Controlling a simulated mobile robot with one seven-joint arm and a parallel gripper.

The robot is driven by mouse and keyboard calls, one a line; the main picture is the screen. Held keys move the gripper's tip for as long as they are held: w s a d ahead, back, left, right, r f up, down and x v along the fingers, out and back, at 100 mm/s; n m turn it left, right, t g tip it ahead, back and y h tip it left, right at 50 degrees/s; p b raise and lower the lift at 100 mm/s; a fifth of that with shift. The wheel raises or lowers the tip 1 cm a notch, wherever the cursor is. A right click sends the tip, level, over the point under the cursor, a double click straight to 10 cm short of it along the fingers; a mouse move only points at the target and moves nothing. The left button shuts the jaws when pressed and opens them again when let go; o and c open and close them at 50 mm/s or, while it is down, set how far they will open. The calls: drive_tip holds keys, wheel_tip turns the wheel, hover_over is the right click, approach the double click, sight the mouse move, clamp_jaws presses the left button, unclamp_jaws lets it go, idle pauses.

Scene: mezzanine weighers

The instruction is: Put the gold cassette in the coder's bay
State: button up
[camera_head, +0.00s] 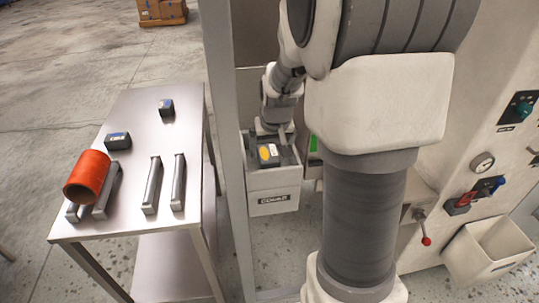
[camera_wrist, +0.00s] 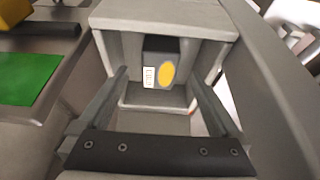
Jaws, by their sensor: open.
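The gold cassette (camera_head: 268,155) is a dark block with a gold oval and a white label. It sits inside the open bay of the pale coder (camera_head: 273,181), whose front plate seems to read "CODER". In the wrist view the cassette (camera_wrist: 160,75) stands within the grey bay walls (camera_wrist: 108,58). My gripper (camera_wrist: 159,80) is open, with its two fingers apart on either side of the cassette and no visible contact. In the head view my gripper (camera_head: 271,134) is just above and behind the cassette; part of the bay is hidden by it.
An orange cylinder (camera_head: 88,177) lies on grey rails. A post (camera_head: 222,120) stands between table and coder. A green panel (camera_wrist: 25,78) is beside the bay.

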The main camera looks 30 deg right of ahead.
drive_tip(key=v, duration=0.6)
idle(0.4)
